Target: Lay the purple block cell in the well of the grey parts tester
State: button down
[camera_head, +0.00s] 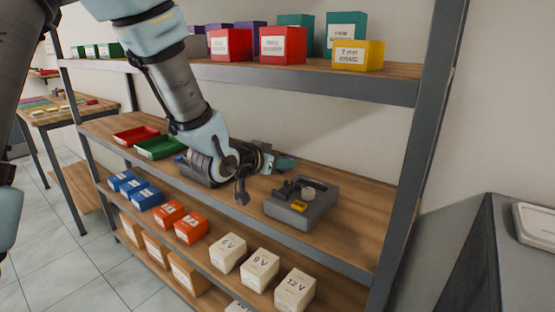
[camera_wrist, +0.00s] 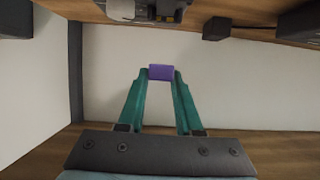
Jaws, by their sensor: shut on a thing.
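The purple block cell (camera_wrist: 161,73) is held between the two teal fingertips of my gripper (camera_wrist: 161,76) in the wrist view. My gripper is shut on it, and a pale wall lies behind it. In the head view my gripper (camera_head: 285,164) is over the middle shelf, just behind and left of the grey parts tester (camera_head: 312,212). The cell cannot be made out there. The tester is a grey box with dark raised parts, a light round part and a yellow part on top. I cannot clearly make out its well.
The middle shelf (camera_head: 350,201) holds red (camera_head: 136,135) and green (camera_head: 160,147) trays to the left. An upper shelf (camera_head: 310,76) with coloured boxes hangs above my gripper. A grey upright (camera_head: 418,150) stands right of the tester. Bare wood lies right of the tester.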

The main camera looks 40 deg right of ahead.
aim_at(281, 193)
jog(key=shift+f+b, duration=1.3)
jog(key=shift+f, duration=0.95)
jog(key=shift+f+b, duration=0.65)
jog(key=shift+b, duration=0.05)
jog(key=shift+a+b, duration=0.1)
jog(key=shift+b, duration=0.25)
jog(key=shift+f+b, duration=0.4)
jog(key=shift+b, duration=0.3)
dwell(0.4)
jog(key=c, duration=0.5)
grip_release()
jog(key=shift+r, duration=0.15)
